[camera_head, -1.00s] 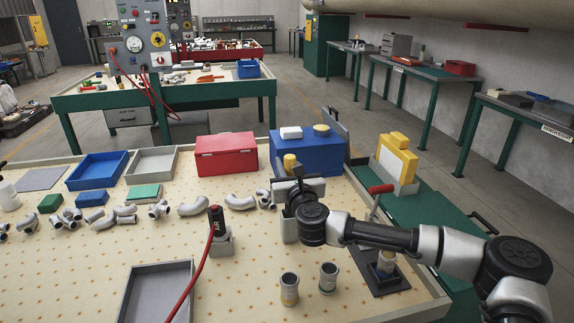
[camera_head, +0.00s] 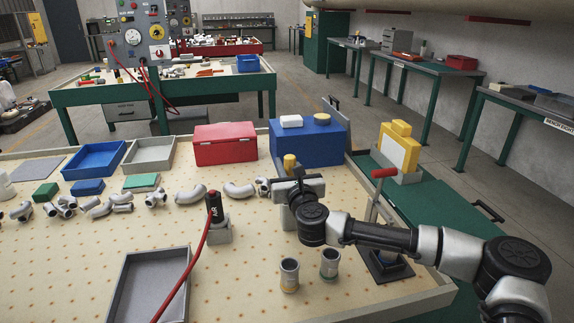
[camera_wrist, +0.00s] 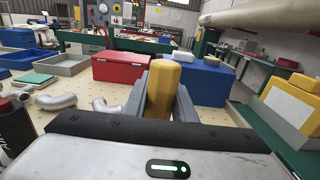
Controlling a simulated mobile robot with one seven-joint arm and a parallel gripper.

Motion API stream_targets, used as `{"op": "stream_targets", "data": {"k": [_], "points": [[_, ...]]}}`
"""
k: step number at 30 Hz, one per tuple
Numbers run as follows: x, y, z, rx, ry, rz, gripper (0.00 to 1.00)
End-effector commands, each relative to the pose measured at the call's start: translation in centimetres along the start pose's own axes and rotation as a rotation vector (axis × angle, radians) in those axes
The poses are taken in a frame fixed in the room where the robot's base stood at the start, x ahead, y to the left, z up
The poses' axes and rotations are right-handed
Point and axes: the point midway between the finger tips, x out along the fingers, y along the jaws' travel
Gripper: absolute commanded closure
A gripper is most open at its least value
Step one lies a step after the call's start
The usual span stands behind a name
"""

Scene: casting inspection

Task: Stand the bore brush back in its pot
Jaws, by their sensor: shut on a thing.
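My gripper (camera_wrist: 163,98) is shut on the yellow handle (camera_wrist: 163,80), which I take to be the bore brush's. The handle stands upright between the two grey fingers. In the head view the yellow top (camera_head: 290,162) shows just past my wrist; the brush's lower part is hidden. Two open grey pots stand upright on the bench, nearer than my gripper: one with a yellow band (camera_head: 289,276) and one with a greenish band (camera_head: 330,264). I cannot tell which is the brush's pot. My gripper is beyond both pots, above the bench.
A blue box (camera_head: 306,146) and a red box (camera_head: 225,144) stand behind. A black tool with a red hose (camera_head: 214,210) stands left of my gripper. An empty grey tray (camera_head: 152,285) is at front left. A red-handled fixture (camera_head: 384,265) stands right of the pots.

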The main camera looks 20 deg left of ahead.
Motion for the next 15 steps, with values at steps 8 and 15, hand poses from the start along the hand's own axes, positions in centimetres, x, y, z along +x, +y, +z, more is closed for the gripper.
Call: {"op": "stream_targets", "data": {"k": [8,15], "points": [[0.0,0.0,-0.19,0.0,-0.001,0.0,1.0],[0.0,0.0,-0.2,0.0,-0.001,0.0,0.54]]}}
